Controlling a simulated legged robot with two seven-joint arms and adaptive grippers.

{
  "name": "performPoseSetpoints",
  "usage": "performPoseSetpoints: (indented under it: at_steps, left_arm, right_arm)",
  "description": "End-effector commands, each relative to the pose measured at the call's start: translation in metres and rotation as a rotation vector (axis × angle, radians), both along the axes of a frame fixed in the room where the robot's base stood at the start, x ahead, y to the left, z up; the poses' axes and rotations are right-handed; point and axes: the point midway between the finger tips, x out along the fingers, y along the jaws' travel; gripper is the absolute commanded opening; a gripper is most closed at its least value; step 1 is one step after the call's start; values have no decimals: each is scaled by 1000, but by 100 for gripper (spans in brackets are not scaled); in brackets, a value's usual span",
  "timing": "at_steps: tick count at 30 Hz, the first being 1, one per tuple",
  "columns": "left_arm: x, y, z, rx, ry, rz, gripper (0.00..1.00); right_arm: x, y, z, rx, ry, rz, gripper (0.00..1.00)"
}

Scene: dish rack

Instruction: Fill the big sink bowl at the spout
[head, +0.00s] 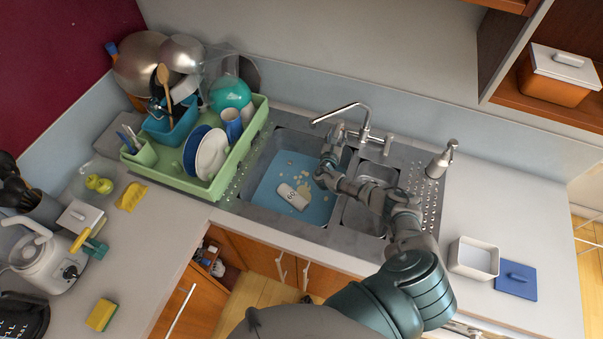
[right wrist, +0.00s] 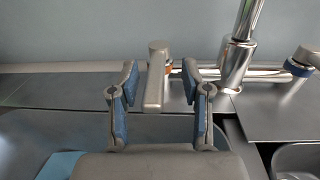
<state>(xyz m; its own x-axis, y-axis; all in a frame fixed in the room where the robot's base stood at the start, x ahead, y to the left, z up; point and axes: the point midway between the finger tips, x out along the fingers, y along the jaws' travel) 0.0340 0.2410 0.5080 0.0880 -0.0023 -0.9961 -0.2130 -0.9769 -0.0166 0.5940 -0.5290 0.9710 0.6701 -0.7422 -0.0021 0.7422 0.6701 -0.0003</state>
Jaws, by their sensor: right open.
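The big sink bowl (head: 258,163) is the left, larger basin. Its floor looks bright blue; I cannot tell whether it holds water. A white item marked "60" (head: 292,196) and pale scraps lie in it. The chrome spout (head: 338,110) arches leftward above the bowl's back edge; its column (right wrist: 238,62) stands behind in the right wrist view. My right gripper (head: 335,137) is open at the bowl's back edge. In the right wrist view its fingers (right wrist: 160,84) stand either side of the grey tap lever with an orange ring (right wrist: 154,90), apparently not closed on it. My left gripper is out of view.
A second lever with a blue ring (right wrist: 302,65) is right of the spout. A smaller basin (head: 362,214) lies right of the big bowl. A green dish rack (head: 178,180) stands left; a soap dispenser (head: 441,160) stands right. My right arm crosses the smaller basin.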

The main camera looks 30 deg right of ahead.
Motion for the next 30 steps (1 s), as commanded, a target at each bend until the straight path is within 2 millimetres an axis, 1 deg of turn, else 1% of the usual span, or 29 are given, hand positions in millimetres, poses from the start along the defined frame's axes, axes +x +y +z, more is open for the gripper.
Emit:
performPoseSetpoints:
  at_steps: [12, 24, 30]
  left_arm:
    - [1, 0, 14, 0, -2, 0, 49]
    - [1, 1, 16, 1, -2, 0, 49]
    - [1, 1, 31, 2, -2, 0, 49]
  right_arm:
    - [-11, 12, 1, 1, 1, 2, 48]
    - [-13, 14, 0, 2, 1, 1, 48]
    - [-24, 26, 3, 2, 2, 1, 48]
